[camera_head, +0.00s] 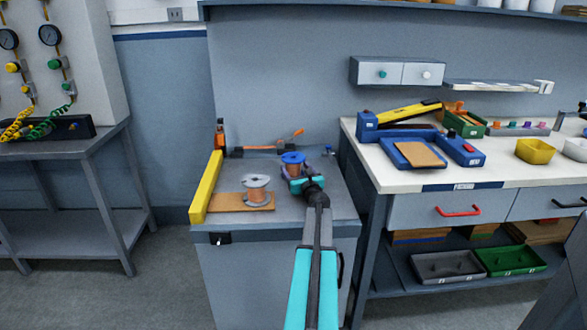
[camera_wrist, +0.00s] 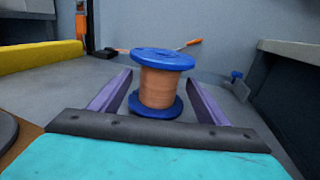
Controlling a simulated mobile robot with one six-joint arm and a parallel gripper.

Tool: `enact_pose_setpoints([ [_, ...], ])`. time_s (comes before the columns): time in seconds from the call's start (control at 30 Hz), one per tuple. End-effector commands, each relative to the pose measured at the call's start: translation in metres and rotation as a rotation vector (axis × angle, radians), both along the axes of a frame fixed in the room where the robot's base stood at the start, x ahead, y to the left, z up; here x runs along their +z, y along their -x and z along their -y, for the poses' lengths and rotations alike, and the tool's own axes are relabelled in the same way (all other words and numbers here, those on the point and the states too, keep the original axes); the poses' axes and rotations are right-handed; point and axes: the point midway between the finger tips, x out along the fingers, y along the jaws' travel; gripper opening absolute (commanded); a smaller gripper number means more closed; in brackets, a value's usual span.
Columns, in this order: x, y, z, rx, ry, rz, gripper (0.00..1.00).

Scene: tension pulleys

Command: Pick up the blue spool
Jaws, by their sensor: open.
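The blue spool (camera_head: 293,160) has blue end discs and copper-coloured winding. It stands upright on the grey top of a cabinet, toward the back. In the wrist view the spool (camera_wrist: 160,82) stands between the two purple fingers of my gripper (camera_wrist: 155,98). The fingers are spread, with a gap showing on each side of the spool. In the head view my gripper (camera_head: 299,180) reaches in from the front, and its teal body hides the spool's lower part.
A yellow bar (camera_head: 205,187) lines the cabinet's left edge. An orange-handled tool (camera_head: 296,133) lies behind. A white-topped workbench (camera_head: 465,185) with trays and bins adjoins on the right.

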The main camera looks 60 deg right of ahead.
Motion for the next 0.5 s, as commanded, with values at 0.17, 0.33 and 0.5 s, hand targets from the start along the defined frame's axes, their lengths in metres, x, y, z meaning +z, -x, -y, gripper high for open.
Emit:
enact_pose_setpoints([
  [0.17,0.0,-0.014,0.013,0.0,0.001,0.001,0.69],
  [0.33,0.0,-0.023,0.021,-0.001,0.0,0.0,0.69],
  [0.5,0.0,-0.026,0.023,-0.002,0.0,0.0,0.69],
])
